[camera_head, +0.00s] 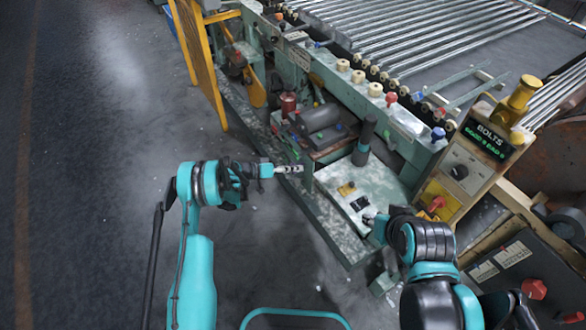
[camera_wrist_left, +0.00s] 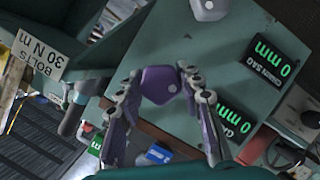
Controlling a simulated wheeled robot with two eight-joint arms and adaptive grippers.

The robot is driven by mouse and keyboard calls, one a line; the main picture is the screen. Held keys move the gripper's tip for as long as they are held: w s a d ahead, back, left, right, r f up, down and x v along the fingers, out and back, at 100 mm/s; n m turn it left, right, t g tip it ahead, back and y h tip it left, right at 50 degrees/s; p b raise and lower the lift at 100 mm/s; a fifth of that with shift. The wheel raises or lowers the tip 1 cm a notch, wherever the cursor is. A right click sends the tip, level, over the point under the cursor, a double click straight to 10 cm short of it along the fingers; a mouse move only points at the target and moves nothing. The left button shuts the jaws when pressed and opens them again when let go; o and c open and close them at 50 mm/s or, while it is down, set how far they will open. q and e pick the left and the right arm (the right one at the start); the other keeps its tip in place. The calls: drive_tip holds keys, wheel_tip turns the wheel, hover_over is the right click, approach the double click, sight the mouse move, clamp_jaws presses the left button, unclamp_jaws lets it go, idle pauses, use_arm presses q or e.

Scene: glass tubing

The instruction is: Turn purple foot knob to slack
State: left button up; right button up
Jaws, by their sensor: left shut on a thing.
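The purple foot knob (camera_wrist_left: 160,88), many-sided with a small round dot, sits on a grey-green panel in the left wrist view. My left gripper (camera_wrist_left: 163,76) is shut on it, with one finger on each side. In the head view my left gripper (camera_head: 290,169) reaches the near side of the green machine frame; the knob cannot be made out there. My right gripper (camera_head: 371,220) is over the pale plate at the machine's front, and its jaws are too small to judge.
Two green displays reading 0 mm (camera_wrist_left: 278,62) (camera_wrist_left: 233,122) stand beside the knob, and a grey knob (camera_wrist_left: 208,8) sits beyond. A BOLTS 30 N m label (camera_wrist_left: 38,55) is at left. In the head view, a yellow guard (camera_head: 200,55) flanks the machine; the floor (camera_head: 90,200) at left is clear.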

idle(0.3)
use_arm(q)
drive_tip(key=o, duration=1.2)
drive_tip(key=shift+c, duration=0.2)
drive_tip(key=v, duration=1.2)
